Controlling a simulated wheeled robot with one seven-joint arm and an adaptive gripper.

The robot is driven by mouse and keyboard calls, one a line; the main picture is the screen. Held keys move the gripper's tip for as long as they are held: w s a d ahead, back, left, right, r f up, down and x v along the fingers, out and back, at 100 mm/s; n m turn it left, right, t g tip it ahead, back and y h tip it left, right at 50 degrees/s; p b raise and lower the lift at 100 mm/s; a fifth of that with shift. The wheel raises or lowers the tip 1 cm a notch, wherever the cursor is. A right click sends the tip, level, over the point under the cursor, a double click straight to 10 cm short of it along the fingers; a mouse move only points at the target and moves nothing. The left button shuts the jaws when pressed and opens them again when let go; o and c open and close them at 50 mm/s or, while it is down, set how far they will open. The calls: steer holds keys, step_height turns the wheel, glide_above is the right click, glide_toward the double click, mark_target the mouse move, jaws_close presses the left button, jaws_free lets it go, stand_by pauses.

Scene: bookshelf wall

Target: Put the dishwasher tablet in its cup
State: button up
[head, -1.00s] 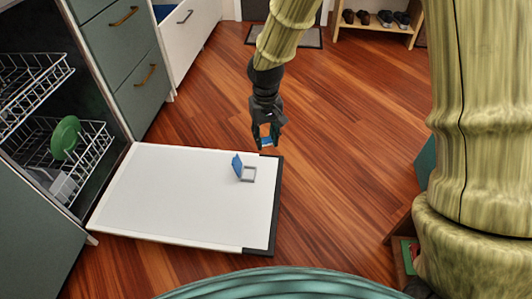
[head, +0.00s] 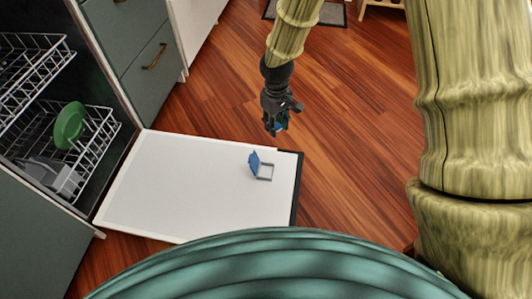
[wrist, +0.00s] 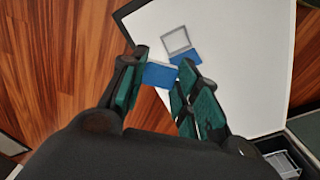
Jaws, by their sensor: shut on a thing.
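The dishwasher tablet (wrist: 159,75) is blue with a pale edge. My gripper (head: 277,130) is shut on it, and in the wrist view the two fingers (wrist: 158,80) press it from both sides. The cup is a small grey square frame (head: 265,172) with a raised blue lid (head: 254,162), on the white inner face of the open dishwasher door (head: 170,185). In the wrist view the grey frame (wrist: 177,39) and blue lid (wrist: 186,58) lie just beyond the tablet. In the head view my gripper is above and beyond the cup, apart from it.
The open dishwasher stands at the left, with wire racks (head: 75,145) and a green plate (head: 69,125) in the lower one. Drawers (head: 150,65) stand behind the door. The wooden floor (head: 355,120) to the right is clear.

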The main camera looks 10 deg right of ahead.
steer(key=a+f+n+b, duration=0.1)
steer(key=f+n+b, duration=0.1)
steer(key=f, duration=0.4)
steer(key=s+a+f+n+b, duration=0.1)
steer(key=f+n+b, duration=0.2)
steer(key=f, duration=0.4)
steer(key=a+f+n+b, duration=0.1)
steer(key=f+n+b, duration=0.1)
steer(key=f, duration=0.5)
steer(key=shift+s+a+n+b, duration=0.3)
steer(key=shift+a+b, duration=0.05)
steer(key=shift+b, duration=0.15)
steer(key=shift+f+p, duration=0.3)
steer(key=shift+f, duration=0.25)
steer(key=o, duration=0.8)
steer(key=shift+o, duration=0.2)
step_height(320, 180, up, 12)
steer(key=shift+s+f, duration=0.1)
